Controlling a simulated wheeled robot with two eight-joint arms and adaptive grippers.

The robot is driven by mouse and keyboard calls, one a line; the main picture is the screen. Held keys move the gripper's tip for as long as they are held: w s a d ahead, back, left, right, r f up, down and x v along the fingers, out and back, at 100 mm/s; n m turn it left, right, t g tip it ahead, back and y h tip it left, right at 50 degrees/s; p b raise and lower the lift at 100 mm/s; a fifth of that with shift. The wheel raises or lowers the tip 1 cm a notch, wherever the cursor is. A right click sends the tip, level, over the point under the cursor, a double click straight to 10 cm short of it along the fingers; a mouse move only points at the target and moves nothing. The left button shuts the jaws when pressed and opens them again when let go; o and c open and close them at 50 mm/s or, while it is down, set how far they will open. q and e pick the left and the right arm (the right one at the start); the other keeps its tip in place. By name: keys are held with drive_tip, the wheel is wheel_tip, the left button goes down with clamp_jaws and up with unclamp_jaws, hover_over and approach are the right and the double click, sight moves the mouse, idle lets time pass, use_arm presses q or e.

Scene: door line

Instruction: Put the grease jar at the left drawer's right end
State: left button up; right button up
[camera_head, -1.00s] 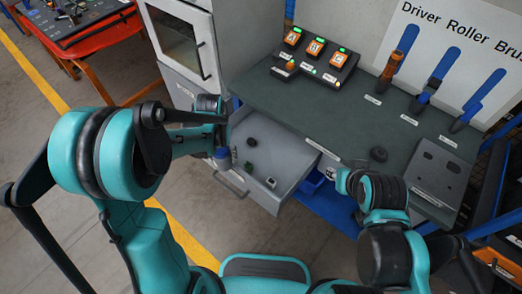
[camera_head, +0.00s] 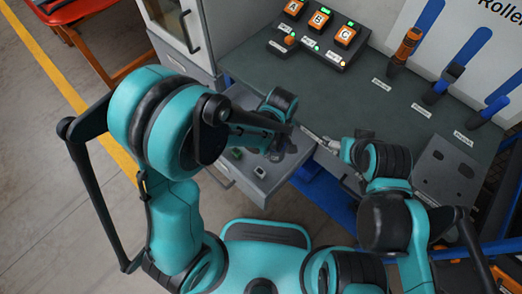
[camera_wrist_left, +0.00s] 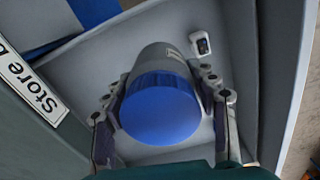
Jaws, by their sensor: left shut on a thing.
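The grease jar (camera_wrist_left: 160,108) has a bright blue lid and a grey body and fills the middle of the left wrist view. My left gripper (camera_wrist_left: 164,82) is shut on it, with one finger on each side. In the head view my left arm reaches over the open left drawer (camera_head: 247,187), and its wrist hides the jar. The jar is over the grey drawer floor near the drawer's right part; I cannot tell if it touches the floor. My right gripper (camera_head: 322,142) is at the bench's front edge; its fingers are too small to judge.
A small white item (camera_wrist_left: 201,43) lies in the drawer near the jar, and a small green item (camera_head: 237,153) lies further left. The bench top (camera_head: 370,110) above is mostly clear, with a lettered button box (camera_head: 318,35) behind.

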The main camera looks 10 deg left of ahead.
use_arm(q)
wheel_tip(320, 180, down, 8)
drive_tip(key=b, duration=0.3)
drive_tip(key=shift+f, duration=0.1)
drive_tip(key=shift+f, duration=0.15)
drive_tip(key=o, duration=1.1)
drive_tip(key=shift+o, duration=0.2)
